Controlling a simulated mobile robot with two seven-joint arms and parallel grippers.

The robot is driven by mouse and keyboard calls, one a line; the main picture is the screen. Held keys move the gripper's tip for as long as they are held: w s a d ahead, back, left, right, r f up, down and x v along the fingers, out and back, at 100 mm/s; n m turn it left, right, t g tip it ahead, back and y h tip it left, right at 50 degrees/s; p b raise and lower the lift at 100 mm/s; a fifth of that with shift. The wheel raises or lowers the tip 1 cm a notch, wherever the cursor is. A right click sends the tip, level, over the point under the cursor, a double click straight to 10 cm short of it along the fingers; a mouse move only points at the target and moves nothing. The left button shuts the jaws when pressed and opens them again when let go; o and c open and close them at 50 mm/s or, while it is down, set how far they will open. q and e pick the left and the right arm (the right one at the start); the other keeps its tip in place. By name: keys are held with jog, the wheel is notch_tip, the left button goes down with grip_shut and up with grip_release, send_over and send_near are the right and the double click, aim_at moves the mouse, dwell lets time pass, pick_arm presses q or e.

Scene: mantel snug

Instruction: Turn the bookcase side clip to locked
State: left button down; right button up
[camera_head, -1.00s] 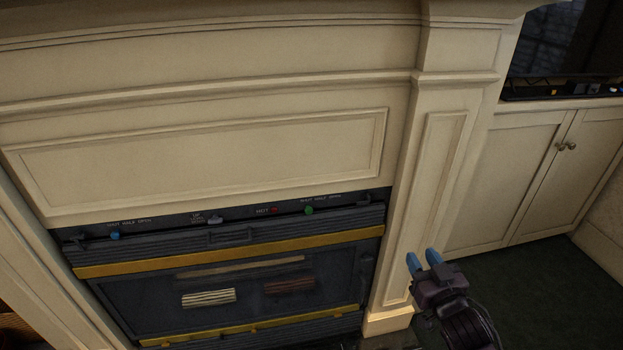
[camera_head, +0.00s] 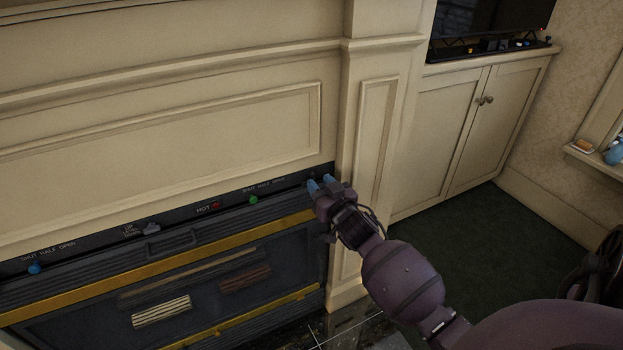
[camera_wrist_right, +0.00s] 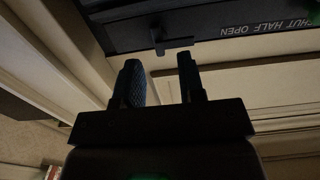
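A small dark clip (camera_wrist_right: 158,34), which I take for the bookcase side clip, sits at the end of the black control strip in the right wrist view. It has a thin stem and a short crossbar; I see no lock marking on it. My right gripper (camera_head: 320,184) is at the right end of the strip in the head view. In the wrist view its two blue fingers (camera_wrist_right: 161,75) are apart with nothing between them. The clip lies just beyond the fingertips, in line with the gap; contact cannot be made out. My left gripper is out of view.
The black strip carries a green knob (camera_head: 253,199), a red HOT light (camera_head: 216,205), a grey slider (camera_head: 151,227) and a blue knob (camera_head: 35,268). The cream mantel pillar (camera_head: 363,150) stands close beside my right gripper. The dark green floor (camera_head: 465,235) to the right is clear.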

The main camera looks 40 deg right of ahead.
aim_at(314, 177)
jog(key=shift+b+x, duration=0.3)
jog(key=shift+x, duration=1.6)
grip_shut()
